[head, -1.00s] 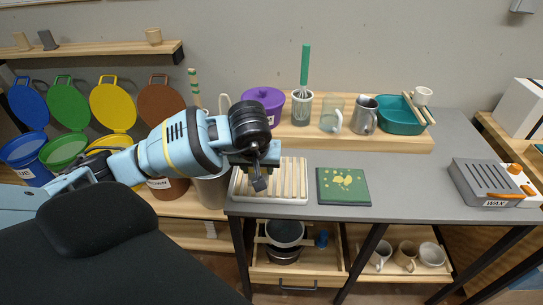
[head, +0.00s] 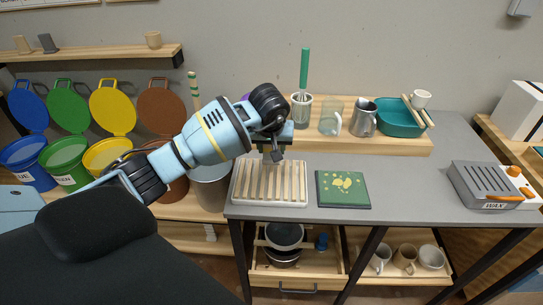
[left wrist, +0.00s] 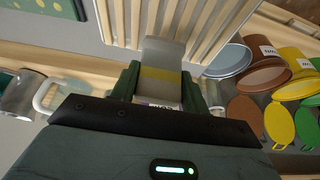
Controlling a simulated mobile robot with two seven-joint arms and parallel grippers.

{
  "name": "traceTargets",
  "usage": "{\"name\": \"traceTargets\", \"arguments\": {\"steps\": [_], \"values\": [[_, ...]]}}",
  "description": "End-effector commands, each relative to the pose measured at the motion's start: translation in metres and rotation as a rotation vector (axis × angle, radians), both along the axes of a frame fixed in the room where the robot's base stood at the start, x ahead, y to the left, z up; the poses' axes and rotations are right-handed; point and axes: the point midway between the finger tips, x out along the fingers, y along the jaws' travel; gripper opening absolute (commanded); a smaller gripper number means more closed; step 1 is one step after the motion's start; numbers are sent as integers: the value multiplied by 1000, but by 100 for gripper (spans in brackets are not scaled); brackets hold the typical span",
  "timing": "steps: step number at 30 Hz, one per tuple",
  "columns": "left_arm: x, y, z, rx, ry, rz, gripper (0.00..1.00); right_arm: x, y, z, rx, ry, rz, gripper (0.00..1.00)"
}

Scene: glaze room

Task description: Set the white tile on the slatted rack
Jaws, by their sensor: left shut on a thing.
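The slatted rack (head: 268,186) lies on the grey table, a white tray with pale wooden slats. It also fills the top of the left wrist view (left wrist: 186,22). My left gripper (head: 275,152) is over the rack's far edge. In the left wrist view my left gripper (left wrist: 158,88) is shut on a flat whitish tile (left wrist: 163,52) with a yellow band. The tile's free end points towards the slats; I cannot tell whether it touches them. In the head view the tile is not clearly seen. My right gripper is not in view.
A green board (head: 342,189) with yellow blotches lies just right of the rack. Behind, a raised wooden shelf holds a whisk pot (head: 301,110), a glass mug (head: 331,118), a metal pitcher (head: 363,120) and a teal basin (head: 398,120). A grey WAX box (head: 484,184) stands at right.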

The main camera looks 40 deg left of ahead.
Motion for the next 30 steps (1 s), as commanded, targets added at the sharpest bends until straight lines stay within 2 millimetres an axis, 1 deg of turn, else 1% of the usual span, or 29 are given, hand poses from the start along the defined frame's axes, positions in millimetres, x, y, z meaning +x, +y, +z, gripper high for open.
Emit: {"name": "traceTargets", "arguments": {"steps": [3,7,14,20,21,25,30], "values": [[0,-1,-17,-3,3,1,20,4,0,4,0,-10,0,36],[0,-1,-32,-2,-1,0,20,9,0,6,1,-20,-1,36],[1,0,-34,0,-2,1,20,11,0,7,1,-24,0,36],[1,0,-39,1,-2,0,20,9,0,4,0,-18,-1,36],[0,0,-38,1,-2,0,49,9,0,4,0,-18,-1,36],[0,0,-38,1,-2,0,66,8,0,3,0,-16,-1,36],[0,0,-38,1,-1,0,67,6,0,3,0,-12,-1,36]]}}
